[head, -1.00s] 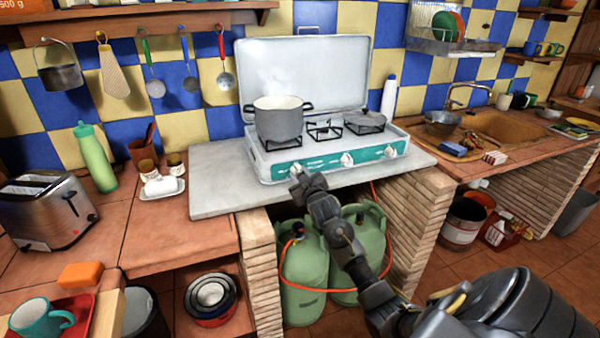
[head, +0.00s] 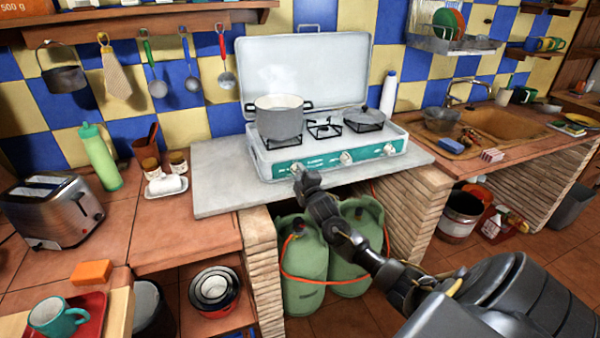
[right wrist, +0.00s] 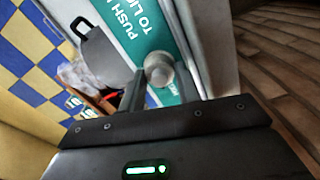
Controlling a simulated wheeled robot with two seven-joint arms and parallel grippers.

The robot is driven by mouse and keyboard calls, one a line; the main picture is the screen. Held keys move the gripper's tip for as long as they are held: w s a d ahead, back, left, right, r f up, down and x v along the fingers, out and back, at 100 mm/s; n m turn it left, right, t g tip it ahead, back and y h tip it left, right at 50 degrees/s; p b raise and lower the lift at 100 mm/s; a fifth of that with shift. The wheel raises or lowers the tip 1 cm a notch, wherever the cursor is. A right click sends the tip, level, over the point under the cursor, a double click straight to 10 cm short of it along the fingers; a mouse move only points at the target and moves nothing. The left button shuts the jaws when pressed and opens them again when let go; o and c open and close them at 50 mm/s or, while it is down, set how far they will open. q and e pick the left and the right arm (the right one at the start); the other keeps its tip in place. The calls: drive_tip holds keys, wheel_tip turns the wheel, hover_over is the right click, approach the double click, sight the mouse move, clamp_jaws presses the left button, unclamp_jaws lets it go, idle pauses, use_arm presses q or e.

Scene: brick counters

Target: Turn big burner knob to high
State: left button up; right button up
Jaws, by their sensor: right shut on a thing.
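The stove (head: 330,151) has a teal front panel with three knobs and stands on the grey slab. My right gripper (head: 299,176) is at the leftmost knob (head: 296,167), the one below the big pot. In the right wrist view this round silver knob (right wrist: 159,69) sits between the two dark fingers of my right gripper (right wrist: 160,84), which are shut on it. The middle knob (head: 346,157) and the right knob (head: 389,149) are untouched. The knob's pointer is too small to read. My left gripper is not in view.
A pot (head: 279,117) stands on the left burner and a lidded pan (head: 364,118) on the right one. Green gas bottles (head: 303,264) stand below the slab (head: 225,190). A brick pillar (head: 418,215) is right of my forearm.

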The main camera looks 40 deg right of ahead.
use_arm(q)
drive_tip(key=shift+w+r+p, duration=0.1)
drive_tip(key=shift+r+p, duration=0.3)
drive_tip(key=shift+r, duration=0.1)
use_arm(e)
drive_tip(key=shift+n, duration=1.2)
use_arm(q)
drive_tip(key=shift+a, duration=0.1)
use_arm(e)
drive_tip(key=o, duration=1)
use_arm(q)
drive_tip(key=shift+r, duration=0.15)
use_arm(e)
drive_tip(key=shift+a, duration=0.1)
